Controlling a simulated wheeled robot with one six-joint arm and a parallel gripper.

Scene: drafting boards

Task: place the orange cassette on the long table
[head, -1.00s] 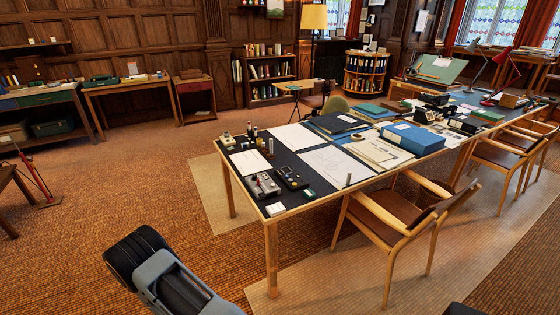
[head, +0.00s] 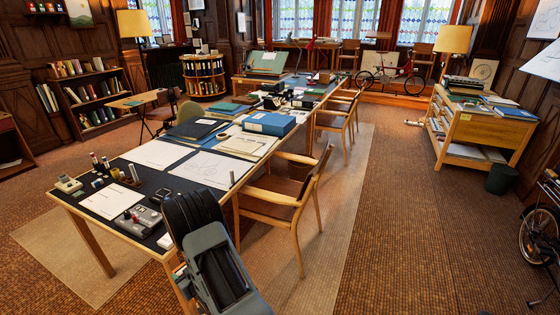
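The long table (head: 155,181) has a dark top and pale wooden legs and runs from the near left toward the windows. Its near end holds two small grey and black devices, pens, small bottles and white sheets. I cannot make out an orange cassette in the head view. A grey and black part of my own arm stands at the bottom centre, in front of the table's near right corner, and hides part of it. My gripper's fingers do not show.
A blue box (head: 269,124) and papers crowd the table's middle. Wooden chairs (head: 274,198) line its right side. A wooden cabinet (head: 492,130) with a lamp stands at right, a green bin (head: 501,179) beside it. The carpet (head: 390,230) between chairs and cabinet is clear.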

